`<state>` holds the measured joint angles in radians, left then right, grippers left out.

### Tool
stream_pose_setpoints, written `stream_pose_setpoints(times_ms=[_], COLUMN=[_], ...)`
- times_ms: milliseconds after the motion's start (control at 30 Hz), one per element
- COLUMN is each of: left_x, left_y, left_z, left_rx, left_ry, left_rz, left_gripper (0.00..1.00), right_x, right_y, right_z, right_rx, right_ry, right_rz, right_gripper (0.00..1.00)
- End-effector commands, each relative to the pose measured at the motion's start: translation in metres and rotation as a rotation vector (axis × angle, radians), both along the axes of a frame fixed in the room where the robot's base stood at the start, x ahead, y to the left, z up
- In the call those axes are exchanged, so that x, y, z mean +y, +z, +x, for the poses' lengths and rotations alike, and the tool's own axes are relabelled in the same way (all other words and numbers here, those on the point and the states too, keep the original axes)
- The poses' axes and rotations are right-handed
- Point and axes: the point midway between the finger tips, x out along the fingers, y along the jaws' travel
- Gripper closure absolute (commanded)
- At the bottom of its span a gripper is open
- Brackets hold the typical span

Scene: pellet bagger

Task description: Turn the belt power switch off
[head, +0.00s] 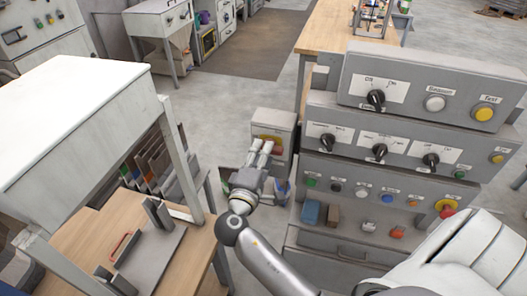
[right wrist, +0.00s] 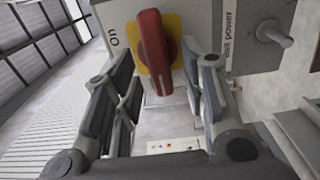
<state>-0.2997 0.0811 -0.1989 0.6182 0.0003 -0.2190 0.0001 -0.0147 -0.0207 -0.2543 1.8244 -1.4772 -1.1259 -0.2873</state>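The belt power switch is a red handle (right wrist: 152,50) on a yellow plate (right wrist: 178,25), on a grey box (head: 287,120). In the right wrist view the handle runs nearly up and down, with an "On" label to its left and a "belt power" label to its right. My right gripper (right wrist: 165,75) is open, its fingers on either side of the handle, with visible gaps. In the head view my right gripper (head: 262,147) is right at the box and covers part of the yellow plate. My left gripper is not in view.
A stepped grey control panel (head: 400,113) with knobs and buttons stands just right of the switch box. A grey lever (right wrist: 274,33) sits beside the label in the wrist view. A wooden bench (head: 185,262) with a white-topped unit (head: 70,110) is at left.

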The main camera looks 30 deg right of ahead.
Motion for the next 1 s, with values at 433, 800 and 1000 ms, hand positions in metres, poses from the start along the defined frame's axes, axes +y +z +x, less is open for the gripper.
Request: stream_pose_setpoints(times_ms=[433,800,1000], left_x=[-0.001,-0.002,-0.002], left_y=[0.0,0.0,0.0], left_z=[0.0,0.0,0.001], left_rx=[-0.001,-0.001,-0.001], left_ry=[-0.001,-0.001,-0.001], left_rz=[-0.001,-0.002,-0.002], left_gripper=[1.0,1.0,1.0], right_x=[0.067,0.079,0.079], right_y=[0.0,0.001,0.0], right_z=[-0.057,-0.068,-0.068], right_rx=[0.001,-0.002,-0.001], right_ry=[0.001,-0.001,-0.001], right_rz=[0.002,-0.001,-0.001], right_gripper=[0.61,0.61,0.61])
